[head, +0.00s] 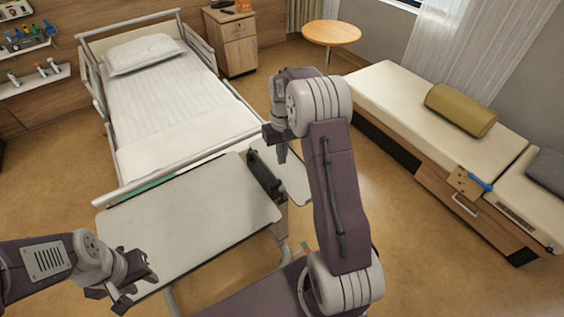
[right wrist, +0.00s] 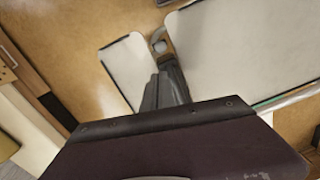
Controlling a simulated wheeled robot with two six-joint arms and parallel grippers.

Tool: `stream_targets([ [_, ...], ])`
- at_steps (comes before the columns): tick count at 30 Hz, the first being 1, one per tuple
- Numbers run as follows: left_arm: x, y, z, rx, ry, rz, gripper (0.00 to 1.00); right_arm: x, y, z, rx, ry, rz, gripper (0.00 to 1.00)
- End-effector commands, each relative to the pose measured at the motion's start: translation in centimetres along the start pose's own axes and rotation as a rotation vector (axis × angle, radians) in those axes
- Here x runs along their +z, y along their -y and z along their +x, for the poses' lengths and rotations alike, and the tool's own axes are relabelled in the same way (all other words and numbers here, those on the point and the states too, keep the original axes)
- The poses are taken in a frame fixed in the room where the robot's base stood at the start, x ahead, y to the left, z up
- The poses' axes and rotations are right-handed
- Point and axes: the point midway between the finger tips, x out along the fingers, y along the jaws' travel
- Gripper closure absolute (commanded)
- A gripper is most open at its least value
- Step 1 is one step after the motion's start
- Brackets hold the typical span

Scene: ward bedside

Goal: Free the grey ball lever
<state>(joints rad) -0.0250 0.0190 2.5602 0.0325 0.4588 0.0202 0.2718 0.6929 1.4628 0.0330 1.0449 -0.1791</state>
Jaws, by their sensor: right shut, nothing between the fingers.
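The grey ball lever (right wrist: 159,45) shows in the right wrist view as a small round grey knob in the gap between two pale table tops, just past my right fingertips. I cannot make out the knob in the head view. My right gripper (right wrist: 172,68) is shut and empty, pointing down toward the gap; in the head view it hangs (head: 280,155) above the table's right side.
The large overbed table top (head: 190,215) is bare, with a smaller leaf (head: 291,180) to its right. A bed (head: 165,95) stands behind. A couch (head: 415,105) with an olive bolster (head: 461,109) is at the right, with open floor between.

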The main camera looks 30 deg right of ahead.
Motion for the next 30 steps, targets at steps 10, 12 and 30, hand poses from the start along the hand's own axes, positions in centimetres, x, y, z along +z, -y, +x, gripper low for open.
stream_targets([
  [10,0.0,0.0,-0.2,0.000,0.000,0.000,0.64,0.1,0.0,4.4,-0.001,0.004,0.000,1.00],
  [12,0.0,0.0,-0.3,0.000,0.000,0.000,0.64,0.1,0.1,5.8,-0.001,0.004,0.000,1.00],
  [30,-0.1,0.0,-0.6,0.000,0.000,0.000,0.64,0.0,0.0,10.1,0.000,-0.002,0.000,1.00],
])
